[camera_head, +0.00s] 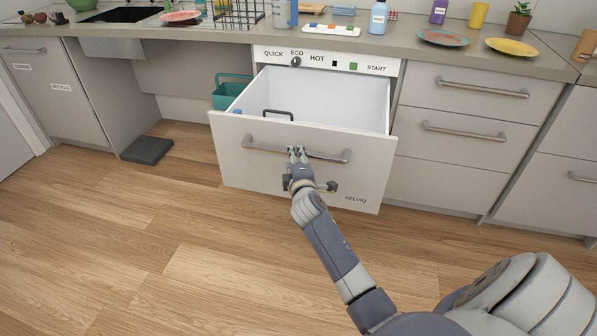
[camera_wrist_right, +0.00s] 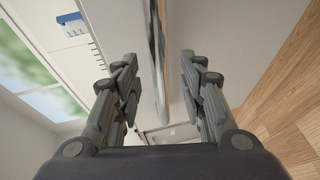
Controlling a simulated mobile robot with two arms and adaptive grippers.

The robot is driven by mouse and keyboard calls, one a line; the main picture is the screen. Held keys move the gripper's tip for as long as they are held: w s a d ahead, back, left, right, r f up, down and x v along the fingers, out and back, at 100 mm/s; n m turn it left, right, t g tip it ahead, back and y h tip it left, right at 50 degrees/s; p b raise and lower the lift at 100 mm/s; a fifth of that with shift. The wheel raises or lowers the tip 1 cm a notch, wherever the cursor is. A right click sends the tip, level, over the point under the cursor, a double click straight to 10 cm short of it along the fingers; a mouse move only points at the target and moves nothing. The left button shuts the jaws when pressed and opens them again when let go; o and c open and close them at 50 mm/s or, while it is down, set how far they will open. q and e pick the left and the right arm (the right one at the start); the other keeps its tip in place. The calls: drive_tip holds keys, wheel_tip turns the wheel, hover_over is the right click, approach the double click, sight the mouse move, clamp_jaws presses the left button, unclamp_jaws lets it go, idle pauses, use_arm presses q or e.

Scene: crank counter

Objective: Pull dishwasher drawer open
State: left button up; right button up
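The dishwasher drawer (camera_head: 370,170) is pulled out from the counter, its white inside showing below the control panel (camera_head: 328,60). A grey bar handle (camera_head: 330,155) runs across its front. My right gripper (camera_head: 297,154) is at the middle of this handle. In the right wrist view, the handle (camera_wrist_right: 158,45) lies between the two fingers of my right gripper (camera_wrist_right: 160,85), with a visible gap on both sides, so the gripper is open around the bar. My left gripper is not in view.
A black wire holder (camera_head: 278,114) and a small blue item (camera_head: 238,112) are in the drawer. A green bin (camera_head: 229,92) stands left of it, a dark mat (camera_head: 147,150) farther left. Closed drawers (camera_head: 460,130) are at right. The wooden floor (camera_head: 150,240) before the drawer is clear.

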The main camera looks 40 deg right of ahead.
drive_tip(key=v, duration=0.7)
drive_tip(key=shift+s, duration=0.25)
drive_tip(key=shift+a, duration=0.15)
